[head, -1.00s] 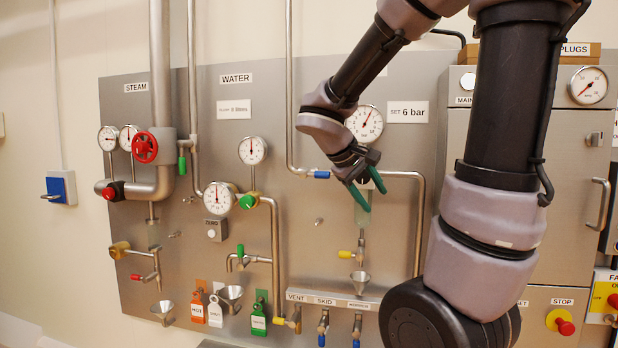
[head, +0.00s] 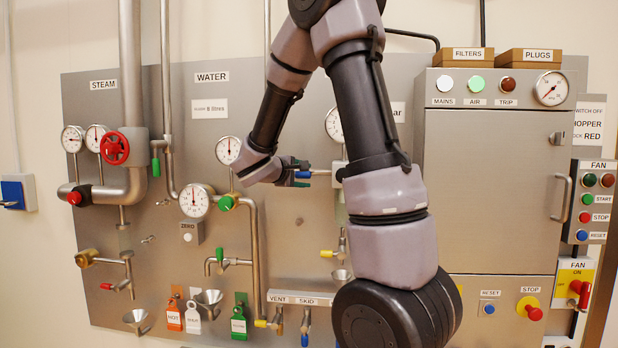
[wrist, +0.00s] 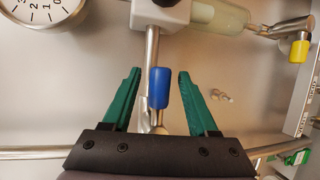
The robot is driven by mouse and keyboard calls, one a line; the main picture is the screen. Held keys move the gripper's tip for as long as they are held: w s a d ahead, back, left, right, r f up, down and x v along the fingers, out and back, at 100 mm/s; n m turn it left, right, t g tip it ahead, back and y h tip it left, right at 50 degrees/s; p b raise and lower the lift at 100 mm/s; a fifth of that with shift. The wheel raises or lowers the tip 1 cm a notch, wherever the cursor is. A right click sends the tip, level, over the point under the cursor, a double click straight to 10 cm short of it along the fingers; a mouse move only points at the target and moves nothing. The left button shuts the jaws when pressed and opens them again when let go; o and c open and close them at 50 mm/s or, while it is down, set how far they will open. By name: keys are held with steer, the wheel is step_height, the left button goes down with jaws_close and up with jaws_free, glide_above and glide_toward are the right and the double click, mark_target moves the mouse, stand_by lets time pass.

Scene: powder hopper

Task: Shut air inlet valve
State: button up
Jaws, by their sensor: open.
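The air inlet valve shows as a blue sleeved handle (head: 303,174) on the thin pipe in the middle of the panel. In the wrist view the blue handle (wrist: 159,88) lies in line with the steel pipe, between my green fingers. My gripper (wrist: 159,74) is open, with a finger on each side of the handle and a visible gap to both. In the head view my gripper (head: 306,176) is at the handle, partly hidden by my own arm. I cannot tell how deep the handle sits between the fingers.
A dial gauge (wrist: 40,12) and a yellow-handled valve (wrist: 299,50) are near the gripper in the wrist view. A clear bowl (wrist: 220,16) sits beside the fitting. The grey cabinet (head: 490,190) stands to the right. My arm hides part of the panel.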

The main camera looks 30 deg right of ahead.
steer(key=shift+x, duration=1.65)
steer(key=shift+c, duration=0.3)
jaws_close()
